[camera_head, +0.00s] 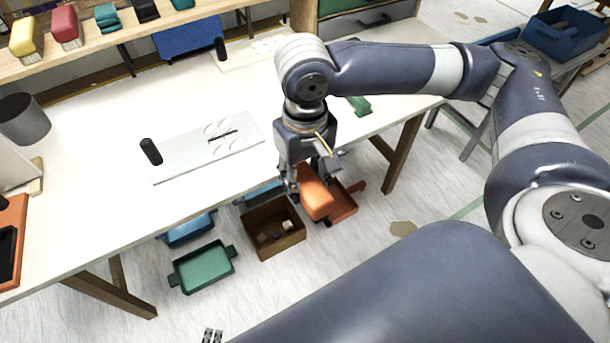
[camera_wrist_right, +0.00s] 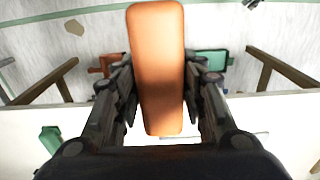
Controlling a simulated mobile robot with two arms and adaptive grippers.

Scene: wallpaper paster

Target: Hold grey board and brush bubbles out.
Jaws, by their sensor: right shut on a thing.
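The flat light-grey board (camera_head: 185,158) lies on the white table, with a black upright knob (camera_head: 151,151) at its left end. Pale bubble-like shapes and a dark mark (camera_head: 222,137) show on its right half. My right gripper (camera_head: 309,186) is shut on an orange rounded block (camera_head: 316,198), the likely brush, above the table's front edge, right of the board and apart from it. The block fills the middle of the right wrist view (camera_wrist_right: 157,70) between the fingers (camera_wrist_right: 160,100). Two small dark tips at the head view's bottom edge may be my left gripper (camera_head: 212,336).
Open bins, brown (camera_head: 290,240), green (camera_head: 203,268) and orange-red (camera_head: 345,205), stand below the table's front edge. A grey cup (camera_head: 22,120) stands at the table's left. A green piece (camera_head: 360,105) lies near its right end.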

